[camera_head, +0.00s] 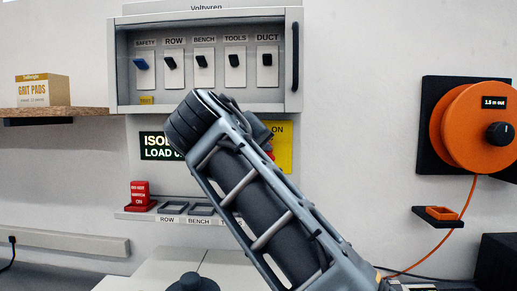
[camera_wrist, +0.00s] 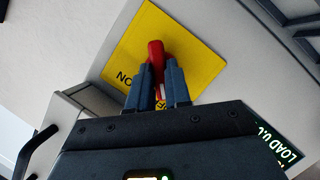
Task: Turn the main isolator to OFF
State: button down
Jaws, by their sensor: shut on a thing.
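The main isolator has a yellow plate (camera_head: 284,150) under the switch cabinet, mostly hidden behind my arm in the head view. "ON" shows at its top. In the wrist view the yellow plate (camera_wrist: 150,35) lies ahead, with a red handle (camera_wrist: 156,52) standing between my fingers. My gripper (camera_wrist: 158,80) is shut on the red handle, one dark finger on each side. In the head view only a little red shows beside my gripper. I cannot tell which mark the handle points at, and no OFF mark is readable.
The switch cabinet (camera_head: 122,60) above holds several levers, SAFETY's (camera_head: 141,64) blue, with a handle bar (camera_head: 295,57) at right. A lit sign (camera_head: 160,153) reads "LOAD". A red block (camera_head: 140,193) stands on the ledge below. An orange reel (camera_head: 470,125) is at right, a shelf (camera_head: 60,111) at left.

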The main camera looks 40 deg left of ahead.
jog(key=shift+w, duration=0.1)
jog(key=c, duration=1.1)
grip_release()
jog(key=shift+w+d, duration=0.1)
jog(key=shift+o, duration=0.2)
jog(key=b+v, duration=0.1)
jog(key=v, duration=0.7)
jog(key=shift+b, duration=0.4)
jog(key=shift+f, duration=0.1)
